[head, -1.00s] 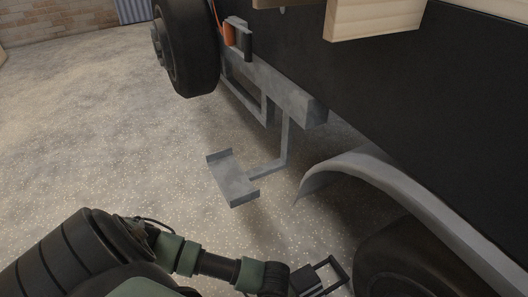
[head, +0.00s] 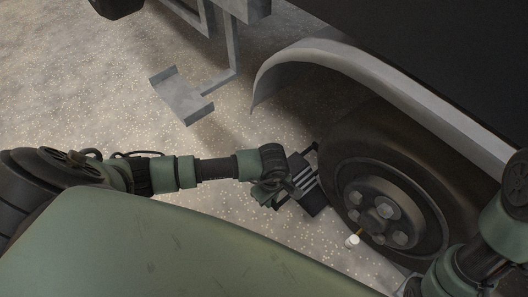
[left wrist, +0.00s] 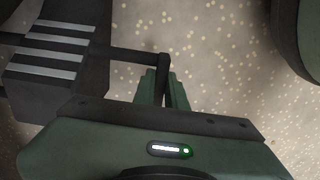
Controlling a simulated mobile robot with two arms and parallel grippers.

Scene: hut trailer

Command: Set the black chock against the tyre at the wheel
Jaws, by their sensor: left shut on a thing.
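The black chock (head: 312,197), with pale stripes and a bar handle, is beside the left side of the tyre (head: 338,160). I cannot tell whether they touch, or whether the chock rests on the ground. My left gripper (head: 268,193) is just left of the chock. In the left wrist view the striped chock (left wrist: 45,75) is at upper left, and its handle runs to my left gripper (left wrist: 165,88), which is shut on it. My right arm (head: 465,268) comes in at the lower right; its fingers do not show clearly.
A grey mudguard (head: 330,55) arches over the wheel, below the dark trailer side (head: 440,40). A grey step bracket (head: 182,97) juts out at upper left. A small white knob (head: 352,241) shows by the tyre's lower left. The speckled floor (head: 90,90) at left is clear.

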